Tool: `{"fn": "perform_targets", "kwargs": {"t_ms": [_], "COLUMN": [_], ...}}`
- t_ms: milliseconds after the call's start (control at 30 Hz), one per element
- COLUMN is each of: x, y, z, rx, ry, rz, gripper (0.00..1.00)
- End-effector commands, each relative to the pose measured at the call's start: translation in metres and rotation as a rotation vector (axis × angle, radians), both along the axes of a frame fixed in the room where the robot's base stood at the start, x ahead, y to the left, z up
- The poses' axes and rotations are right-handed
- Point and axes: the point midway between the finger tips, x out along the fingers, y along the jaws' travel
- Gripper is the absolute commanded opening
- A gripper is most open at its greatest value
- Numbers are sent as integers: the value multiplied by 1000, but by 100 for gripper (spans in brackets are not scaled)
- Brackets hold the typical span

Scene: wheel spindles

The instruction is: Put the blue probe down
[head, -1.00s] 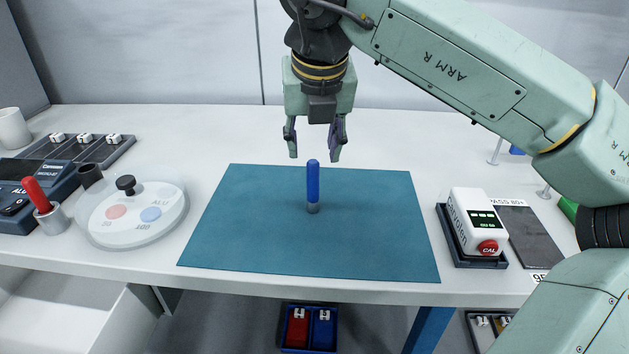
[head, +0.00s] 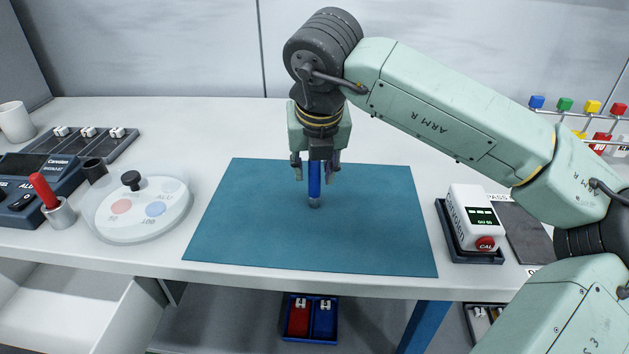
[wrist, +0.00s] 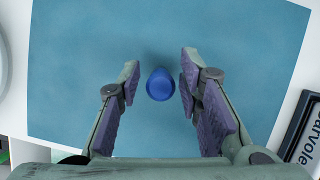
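The blue probe (head: 314,184) stands upright on the teal mat (head: 385,235), with a grey tip at its lower end. My gripper (head: 315,176) is lowered over the probe's upper part, one finger on each side. In the wrist view the round blue top of the probe (wrist: 160,84) sits between the purple-padded fingertips of my gripper (wrist: 158,85). A gap shows on the left side of the probe, and a narrower one on the right. The fingers are open and not closed on it.
A white device with a red CAL button (head: 474,222) stands right of the mat. Left of the mat are a round white dial plate (head: 142,212) and a red probe (head: 43,190) in a grey cup. The mat around the blue probe is clear.

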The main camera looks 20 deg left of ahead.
Motion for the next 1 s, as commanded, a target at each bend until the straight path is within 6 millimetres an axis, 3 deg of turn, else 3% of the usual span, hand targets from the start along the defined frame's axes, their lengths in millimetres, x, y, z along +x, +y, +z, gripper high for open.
{"fn": "perform_targets", "kwargs": {"t_ms": [433,1000], "x": [0,1], "y": [0,0], "z": [0,6], "rx": [0,1], "ry": [0,-1], "rz": [0,-1], "gripper": [1,0]}}
